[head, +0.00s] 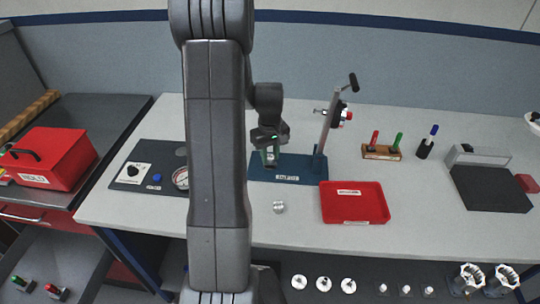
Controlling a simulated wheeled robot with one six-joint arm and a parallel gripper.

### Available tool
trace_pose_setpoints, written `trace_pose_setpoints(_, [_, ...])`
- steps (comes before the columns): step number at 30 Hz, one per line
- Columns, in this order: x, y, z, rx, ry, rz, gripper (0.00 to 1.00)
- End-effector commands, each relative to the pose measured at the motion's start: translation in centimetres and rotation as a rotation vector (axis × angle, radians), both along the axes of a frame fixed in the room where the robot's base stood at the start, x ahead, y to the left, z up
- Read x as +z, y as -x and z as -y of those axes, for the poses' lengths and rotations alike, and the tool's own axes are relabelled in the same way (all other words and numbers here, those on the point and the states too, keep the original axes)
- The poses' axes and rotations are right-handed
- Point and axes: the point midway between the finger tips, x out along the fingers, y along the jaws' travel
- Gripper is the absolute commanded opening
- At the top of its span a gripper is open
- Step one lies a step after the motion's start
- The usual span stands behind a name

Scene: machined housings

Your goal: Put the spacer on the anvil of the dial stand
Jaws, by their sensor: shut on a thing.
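The dial stand has a blue base (262,178) with a white label, an upright post (327,130) and a dial with a red part (346,116), seen partly edge-on. My gripper (271,158) is low over the left part of the blue base. It is shut on a small pale part, apparently the spacer (271,156), mostly hidden by the fingers. The anvil is not clearly visible behind the gripper, and I cannot tell whether the held part touches it.
A small silver round part (279,207) lies on the bench (240,222) in front of the base. A red tray (355,203) stands to its right. A wooden rack (381,153) with red and green handles is further right. My arm hides part of the bench at left.

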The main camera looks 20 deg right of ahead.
Motion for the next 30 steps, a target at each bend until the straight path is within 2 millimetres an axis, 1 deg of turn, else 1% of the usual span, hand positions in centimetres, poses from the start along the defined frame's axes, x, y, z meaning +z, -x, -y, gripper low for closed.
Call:
trace_pose_setpoints(1, [-0.5,0.0,0.0,0.0,-0.001,-0.002,0.04])
trace_pose_setpoints(3, [-0.9,0.0,0.0,0.0,0.0,0.0,0.04])
trace_pose_setpoints(10, [-0.9,0.0,0.0,0.0,0.001,0.001,0.04])
trace_pose_setpoints(14, [-1.4,0.0,0.0,0.0,0.0,0.001,0.04])
trace_pose_setpoints(15, [-1.2,0.0,0.0,0.0,0.0,0.001,0.34])
trace_pose_setpoints(17, [-1.2,0.0,0.0,0.0,0.0,0.001,0.45])
trace_pose_setpoints(18, [-1.2,0.0,0.0,0.0,0.0,0.001,0.48])
trace_pose_setpoints(26, [-1.1,0.0,0.0,0.0,0.0,0.001,0.48])
trace_pose_setpoints(30, [-0.2,-0.1,0.0,0.0,0.002,0.003,0.48])
